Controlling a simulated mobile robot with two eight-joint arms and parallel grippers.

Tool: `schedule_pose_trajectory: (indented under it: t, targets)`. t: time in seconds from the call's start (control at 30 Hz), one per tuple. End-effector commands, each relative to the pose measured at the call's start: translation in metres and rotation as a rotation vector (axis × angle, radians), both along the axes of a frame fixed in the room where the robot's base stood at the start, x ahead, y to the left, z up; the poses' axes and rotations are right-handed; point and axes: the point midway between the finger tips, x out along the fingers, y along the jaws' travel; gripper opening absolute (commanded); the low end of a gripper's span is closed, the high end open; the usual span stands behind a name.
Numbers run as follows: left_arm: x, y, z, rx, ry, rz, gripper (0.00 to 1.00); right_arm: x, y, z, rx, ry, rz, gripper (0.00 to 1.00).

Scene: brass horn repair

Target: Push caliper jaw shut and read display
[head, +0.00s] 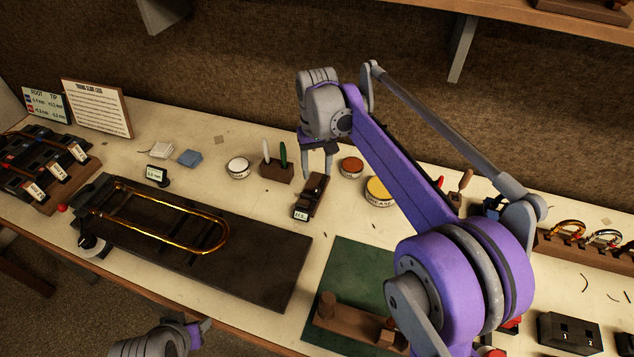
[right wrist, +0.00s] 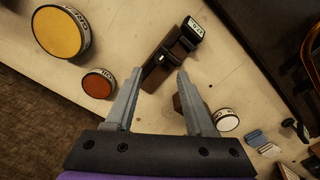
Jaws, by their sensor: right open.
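The caliper (head: 316,188) is a dark brown block-like tool lying on the bench, with a small white display (head: 301,213) at its near end. Its digits are too small to read surely. In the right wrist view the caliper (right wrist: 163,62) lies slantwise ahead of the fingers, display (right wrist: 194,27) at the far end. My right gripper (head: 318,170) hangs just behind the caliper's far end; its fingers (right wrist: 160,72) are open and empty, with the caliper's near end between or just beyond the tips. Contact cannot be told. Part of my left gripper (head: 198,328) shows at the bottom edge; its fingers are unclear.
A brown block with a white and a green pen (head: 277,170), a white-lidded tin (head: 238,168), a red tin (head: 352,166) and a yellow tin (head: 380,190) stand around the caliper. A brass slide (head: 215,222) lies on a dark board (head: 265,275). A green mat (head: 345,270) is in front.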

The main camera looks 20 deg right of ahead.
Motion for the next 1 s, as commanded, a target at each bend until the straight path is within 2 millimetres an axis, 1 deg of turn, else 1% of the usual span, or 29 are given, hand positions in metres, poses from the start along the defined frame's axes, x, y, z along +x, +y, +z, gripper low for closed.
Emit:
schedule_pose_trajectory:
  t: [0.03,0.1,0.2,0.33,0.5,0.77,0.8,0.87,1.0]
  targets:
    - [0.0,0.0,-0.002,0.0,0.001,0.0,0.5,0.0,0.0,-0.012,0.0,0.0,0.0,0.55]
    - [-0.001,0.0,-0.003,0.0,0.002,0.0,0.5,0.0,0.0,-0.026,0.0,0.0,0.0,0.55]
    - [-0.001,0.0,-0.004,0.0,0.002,0.0,0.5,0.0,0.0,-0.042,0.0,0.0,0.0,0.55]
    - [-0.001,0.0,-0.004,0.0,0.002,0.0,0.5,0.0,0.0,-0.058,0.0,0.0,0.0,0.55]
    - [-0.001,0.0,-0.005,0.0,0.003,0.0,0.5,0.0,0.0,-0.067,0.0,0.0,0.0,0.55]
    - [-0.001,0.0,-0.005,0.0,0.003,0.0,0.5,0.0,0.0,-0.068,0.0,0.0,0.0,0.55]
    - [-0.001,0.0,-0.005,0.0,0.003,0.0,0.5,0.0,0.0,-0.068,0.0,0.0,0.0,0.47]
    - [-0.001,0.0,-0.005,0.0,0.003,0.0,0.5,0.0,0.0,-0.068,0.0,0.0,0.0,0.36]
    - [-0.001,0.0,-0.005,0.0,0.003,0.0,0.5,0.0,0.0,-0.068,0.0,0.0,0.0,0.11]
